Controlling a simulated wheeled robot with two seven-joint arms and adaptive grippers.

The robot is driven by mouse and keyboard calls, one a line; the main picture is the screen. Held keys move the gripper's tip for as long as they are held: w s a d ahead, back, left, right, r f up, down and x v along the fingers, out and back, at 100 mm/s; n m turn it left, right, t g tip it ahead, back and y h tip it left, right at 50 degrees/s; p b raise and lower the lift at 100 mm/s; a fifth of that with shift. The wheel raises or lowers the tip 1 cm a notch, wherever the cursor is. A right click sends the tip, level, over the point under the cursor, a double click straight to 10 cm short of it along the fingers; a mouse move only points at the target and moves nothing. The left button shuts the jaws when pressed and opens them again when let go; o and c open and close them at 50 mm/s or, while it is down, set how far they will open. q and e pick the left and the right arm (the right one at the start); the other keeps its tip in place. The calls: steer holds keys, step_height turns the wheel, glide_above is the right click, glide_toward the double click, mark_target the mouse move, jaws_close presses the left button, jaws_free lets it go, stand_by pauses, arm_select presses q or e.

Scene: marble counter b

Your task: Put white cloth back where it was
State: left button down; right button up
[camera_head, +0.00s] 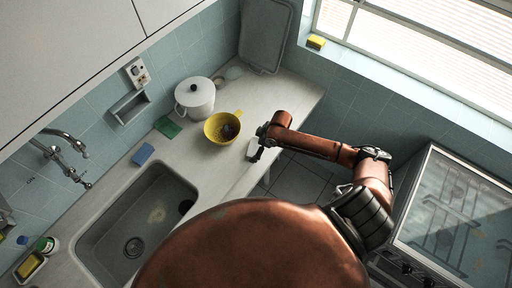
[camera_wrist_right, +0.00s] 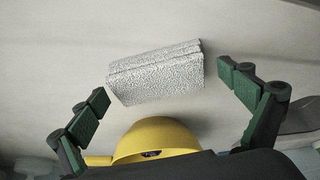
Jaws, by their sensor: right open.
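The white cloth (camera_wrist_right: 155,74) is a folded, speckled grey-white block lying on the counter. In the head view it is a small pale shape (camera_head: 252,148) near the counter's front edge, right of the yellow bowl. My right gripper (camera_wrist_right: 164,84) is open and empty, with its green-padded fingers on either side of the cloth and apart from it. In the head view the right gripper (camera_head: 260,142) is over the counter edge beside the cloth and partly hides it. My left gripper is not in view.
The yellow bowl (camera_head: 218,121) with dark contents stands close by and also shows in the wrist view (camera_wrist_right: 155,137). A white pot (camera_head: 194,100), green cloth (camera_head: 167,127) and blue sponge (camera_head: 143,154) lie further left. The sink (camera_head: 110,222) is at lower left; an oven (camera_head: 455,215) is at right.

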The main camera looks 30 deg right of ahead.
steer(key=v, duration=1.2)
steer(key=shift+r, duration=0.1)
stand_by(0.4)
